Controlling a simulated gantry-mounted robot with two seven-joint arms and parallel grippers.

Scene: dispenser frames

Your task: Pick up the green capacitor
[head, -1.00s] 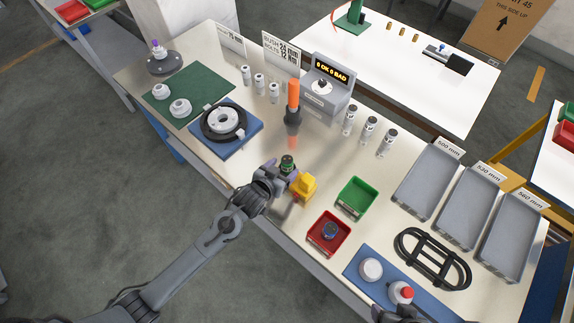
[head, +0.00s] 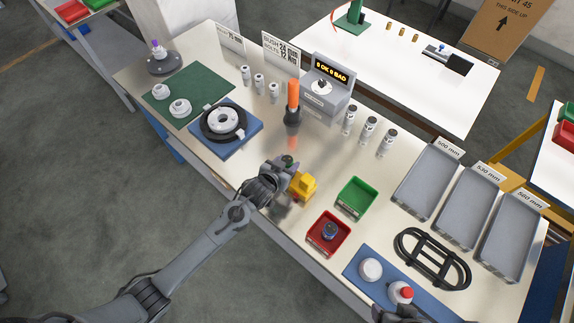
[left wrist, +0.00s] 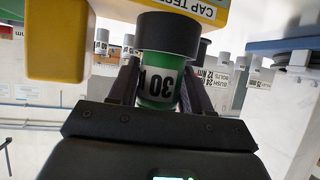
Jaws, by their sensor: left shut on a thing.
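The green capacitor (left wrist: 158,85) shows in the left wrist view with a dark end and a white label reading 30. My left gripper (left wrist: 160,98) is shut on it, one dark finger on each side. In the head view the left gripper (head: 286,165) is at the table's front edge, beside the yellow tester block (head: 304,185), and only the capacitor's dark green top (head: 288,160) shows. I cannot tell whether the capacitor still touches its support. My right gripper (head: 396,313) is partly in view at the bottom edge; its fingers are unclear.
A green bin (head: 356,198) and a red bin (head: 328,233) holding a dark blue capacitor stand right of the tester. An orange-handled tool (head: 293,102) hangs behind the left gripper. Several grey trays (head: 428,180) are at right. A blue fixture (head: 250,139) lies at left.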

